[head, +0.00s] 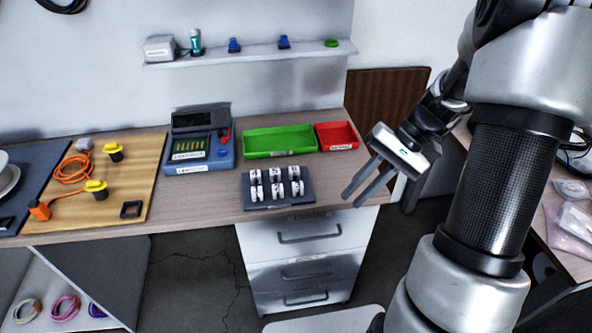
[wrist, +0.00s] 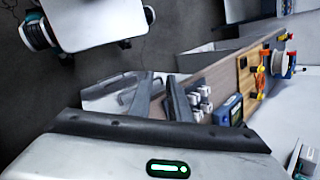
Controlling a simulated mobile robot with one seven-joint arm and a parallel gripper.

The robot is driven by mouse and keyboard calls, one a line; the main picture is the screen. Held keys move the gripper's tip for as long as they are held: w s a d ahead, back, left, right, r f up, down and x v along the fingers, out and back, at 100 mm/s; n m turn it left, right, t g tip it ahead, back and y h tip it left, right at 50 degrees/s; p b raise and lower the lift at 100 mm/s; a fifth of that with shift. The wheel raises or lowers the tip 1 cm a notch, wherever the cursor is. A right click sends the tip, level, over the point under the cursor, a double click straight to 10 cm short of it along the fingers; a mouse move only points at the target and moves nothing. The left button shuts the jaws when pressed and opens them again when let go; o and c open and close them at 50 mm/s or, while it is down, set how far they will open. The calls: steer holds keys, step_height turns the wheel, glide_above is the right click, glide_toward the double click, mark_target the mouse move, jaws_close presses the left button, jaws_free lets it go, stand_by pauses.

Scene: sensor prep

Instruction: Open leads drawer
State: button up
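A white drawer unit (head: 262,240) stands under the workbench, with three drawers stacked one above another. The top drawer has a dark bar handle (head: 309,237), and the two lower handles (head: 307,273) are similar. All three look shut. I cannot read which one is the leads drawer. My gripper (head: 352,201) is open and empty, its two fingers apart. It is above and to the right of the top handle, near the bench's front right corner, touching nothing I can see. In the wrist view the white drawer fronts (wrist: 100,103) show left of and behind the fingers (wrist: 160,77).
The workbench (head: 222,200) carries a dark rack (head: 280,203) of small white parts near the front edge, a blue device (head: 200,160), and a green bin (head: 280,140) and red bin (head: 337,136). A white surface (head: 325,320) sits low in front. The floor left of the drawers is clear.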

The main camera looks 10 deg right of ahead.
steer(key=w+d+f+m+t+y+b, duration=0.1)
steer(key=d+f+m+t+y+b, duration=0.25)
steer(key=f, duration=0.75)
steer(key=d+f+m+t+y+b, duration=0.25)
steer(key=d+f+y, duration=0.2)
steer(key=f, duration=0.65)
glide_toward(314, 239)
steer(key=shift+h, duration=0.4)
steer(key=x, duration=1)
steer(key=shift+w+a+r+b, duration=0.1)
steer(key=shift+w+r+b, duration=0.1)
steer(key=shift+b, duration=0.1)
jaws_close()
